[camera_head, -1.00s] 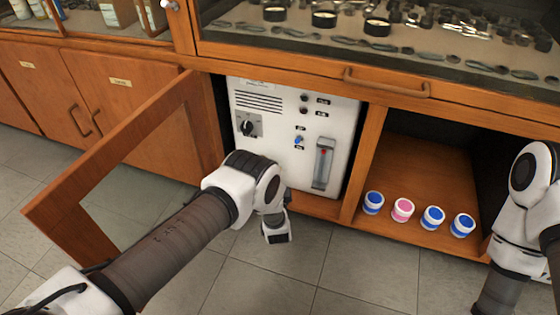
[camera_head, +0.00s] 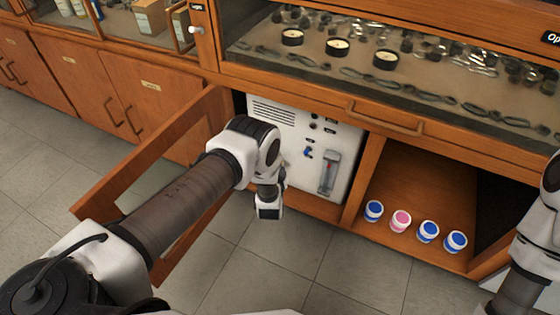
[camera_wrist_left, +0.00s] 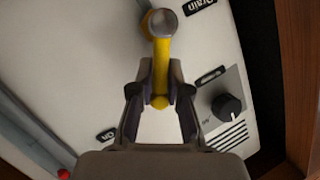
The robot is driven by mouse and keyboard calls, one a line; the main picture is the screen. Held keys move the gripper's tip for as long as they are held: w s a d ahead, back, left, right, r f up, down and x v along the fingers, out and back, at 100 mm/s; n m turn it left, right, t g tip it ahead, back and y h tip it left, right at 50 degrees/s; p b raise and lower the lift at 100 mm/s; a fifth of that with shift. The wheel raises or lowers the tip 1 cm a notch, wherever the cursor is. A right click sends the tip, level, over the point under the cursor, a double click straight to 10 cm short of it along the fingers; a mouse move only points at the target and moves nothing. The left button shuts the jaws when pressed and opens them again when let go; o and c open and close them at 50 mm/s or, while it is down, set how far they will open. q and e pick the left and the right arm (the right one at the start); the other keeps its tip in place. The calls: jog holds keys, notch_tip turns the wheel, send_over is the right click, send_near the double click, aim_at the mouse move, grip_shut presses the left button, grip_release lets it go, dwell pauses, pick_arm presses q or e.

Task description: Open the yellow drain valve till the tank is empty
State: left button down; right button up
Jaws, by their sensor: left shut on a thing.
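The yellow drain valve (camera_wrist_left: 161,62) shows in the left wrist view, on a white panel beside a "Drain" label (camera_wrist_left: 200,5). Its lever points toward my gripper and ends in a rounded tip. My left gripper (camera_wrist_left: 161,72) has a finger on each side of the lever and is shut on it. I cannot read the level. My right gripper is out of view.
An open wooden door (camera_head: 150,158) stands left of the unit. The compartment to the right holds blue and pink-lidded jars (camera_head: 400,221). In the left wrist view a black knob (camera_wrist_left: 228,106) sits right of the lever. Glass display case (camera_head: 380,75) above.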

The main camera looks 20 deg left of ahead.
pick_arm(q)
jog(key=shift+a+r+n+g+h+p, duration=0.2)
jog(key=shift+a+n+h+p, duration=0.3)
jog(key=shift+n, duration=0.2)
jog(key=shift+a+r+n+g+h+p, duration=0.2)
jog(key=shift+a+n+h+p, duration=0.25)
jog(key=shift+n, duration=0.25)
jog(key=c, duration=1.1)
grip_release()
jog(key=shift+f, duration=0.1)
jog(key=v, duration=1.2)
jog(key=shift+w, duration=0.1)
